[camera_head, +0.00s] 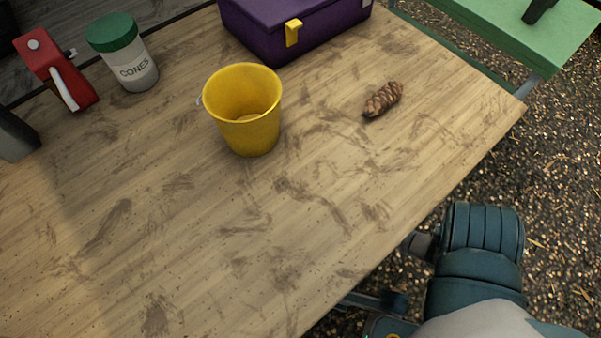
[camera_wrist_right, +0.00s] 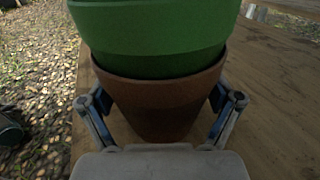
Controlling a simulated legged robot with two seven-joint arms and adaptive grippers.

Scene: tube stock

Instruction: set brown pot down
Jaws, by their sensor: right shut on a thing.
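In the right wrist view, my right gripper (camera_wrist_right: 163,112) is shut on the brown pot (camera_wrist_right: 160,92), with one finger on each side. A green pot (camera_wrist_right: 150,40) sits in the mouth of the brown pot, and its top is cut off by the frame. Both look upright to the gripper. The wooden table (camera_wrist_right: 275,90) shows behind and beside them; I cannot tell whether the brown pot touches it. Neither pot shows in the head view. My left gripper is in neither view.
On the table (camera_head: 200,210) stand a yellow bucket (camera_head: 250,135), a pine cone (camera_head: 383,99), a purple box (camera_head: 290,25), a white jar labelled CONES (camera_head: 133,72) and a red object (camera_head: 55,75). A green bench (camera_head: 520,35) stands at upper right.

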